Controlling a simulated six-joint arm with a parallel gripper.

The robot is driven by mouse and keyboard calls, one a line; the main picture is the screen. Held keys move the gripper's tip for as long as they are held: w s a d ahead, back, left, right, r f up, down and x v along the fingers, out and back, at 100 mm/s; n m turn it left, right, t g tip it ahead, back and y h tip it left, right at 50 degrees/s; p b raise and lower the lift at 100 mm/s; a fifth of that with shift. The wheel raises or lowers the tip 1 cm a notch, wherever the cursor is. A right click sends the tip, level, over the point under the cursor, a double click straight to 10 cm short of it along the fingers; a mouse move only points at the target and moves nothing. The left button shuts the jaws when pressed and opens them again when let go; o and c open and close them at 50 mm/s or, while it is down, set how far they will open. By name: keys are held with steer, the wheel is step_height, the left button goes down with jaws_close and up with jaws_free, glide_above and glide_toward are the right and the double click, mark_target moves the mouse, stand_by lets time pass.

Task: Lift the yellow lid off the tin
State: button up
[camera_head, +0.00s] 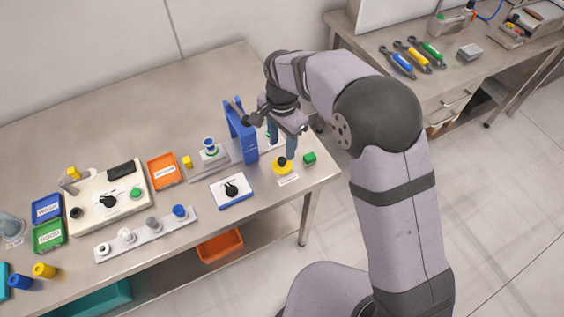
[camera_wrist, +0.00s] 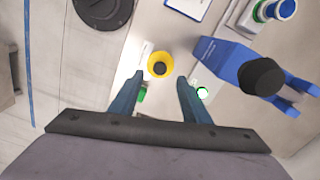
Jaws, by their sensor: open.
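The yellow lid (camera_head: 283,168) sits near the right end of the bench and has a dark knob at its centre. In the wrist view the lid (camera_wrist: 160,60) is round and lies just beyond the fingertips, seen from above. The tin under it is hidden by the lid. My gripper (camera_head: 281,147) is above the bench by the lid, with its blue fingers pointing down. In the wrist view my gripper (camera_wrist: 160,80) is open, with nothing between its fingers. The fingers appear apart from the lid; their exact height above it is hard to tell.
A blue upright frame (camera_head: 241,132) stands left of my gripper. A green block (camera_head: 309,158) lies right of the lid, near the bench edge. A white panel with a black knob (camera_head: 231,190) lies to the left. Bare bench (camera_head: 310,178) is in front.

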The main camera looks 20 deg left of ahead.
mark_target(283, 160)
steer(key=shift+w+f+p, duration=0.1)
steer(key=shift+f+p, duration=1.5)
steer(key=shift+f, duration=1.55)
jaws_close()
